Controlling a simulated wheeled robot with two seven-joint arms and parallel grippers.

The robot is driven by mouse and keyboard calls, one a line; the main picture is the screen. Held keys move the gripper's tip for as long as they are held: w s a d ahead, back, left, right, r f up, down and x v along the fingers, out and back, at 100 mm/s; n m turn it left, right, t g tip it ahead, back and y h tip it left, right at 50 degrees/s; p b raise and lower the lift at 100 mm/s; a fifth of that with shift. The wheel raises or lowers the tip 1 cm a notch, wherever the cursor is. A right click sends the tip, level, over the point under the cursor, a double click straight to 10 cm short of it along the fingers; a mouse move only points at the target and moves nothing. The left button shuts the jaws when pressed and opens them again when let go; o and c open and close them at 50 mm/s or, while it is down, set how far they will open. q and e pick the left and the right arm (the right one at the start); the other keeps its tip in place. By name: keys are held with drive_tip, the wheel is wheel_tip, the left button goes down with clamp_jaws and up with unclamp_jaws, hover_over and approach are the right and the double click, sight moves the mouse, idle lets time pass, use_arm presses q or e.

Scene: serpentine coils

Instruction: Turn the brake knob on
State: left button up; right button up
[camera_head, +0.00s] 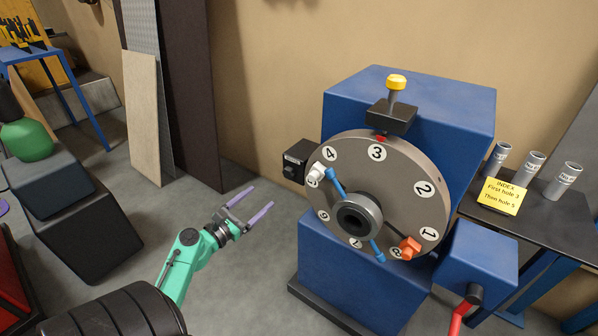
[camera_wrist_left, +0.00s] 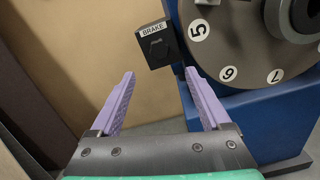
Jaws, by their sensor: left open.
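The brake knob (camera_wrist_left: 157,48) is a dark knob on a small black box labelled BRAKE (camera_wrist_left: 152,28), fixed at the left side of the grey numbered disc. In the head view the brake box (camera_head: 297,160) sits left of the disc near number 4, and its knob is hard to make out. My left gripper (camera_head: 256,203) is open and empty, below and left of the box. In the left wrist view its two lilac fingers (camera_wrist_left: 160,75) point towards the box, which lies beyond the fingertips, and they do not touch it. My right gripper is not in view.
The disc (camera_head: 400,180) carries numbers, a blue bar and an orange piece on a blue machine (camera_head: 470,110). A blue box with a red handle (camera_head: 462,312) stands lower right. A dark table (camera_head: 545,215) at right holds metal cylinders and a yellow note (camera_head: 500,196). Panels lean at left.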

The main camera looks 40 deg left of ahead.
sight(287, 175)
use_arm(q)
drive_tip(key=w, duration=0.8)
drive_tip(key=w+p, duration=0.1)
drive_tip(key=w, duration=0.3)
drive_tip(key=shift+w+a, duration=0.1)
drive_tip(key=shift+a, duration=0.15)
drive_tip(key=shift+w, duration=0.4)
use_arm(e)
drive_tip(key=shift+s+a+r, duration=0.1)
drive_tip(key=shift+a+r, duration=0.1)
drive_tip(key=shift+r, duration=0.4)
use_arm(q)
clamp_jaws()
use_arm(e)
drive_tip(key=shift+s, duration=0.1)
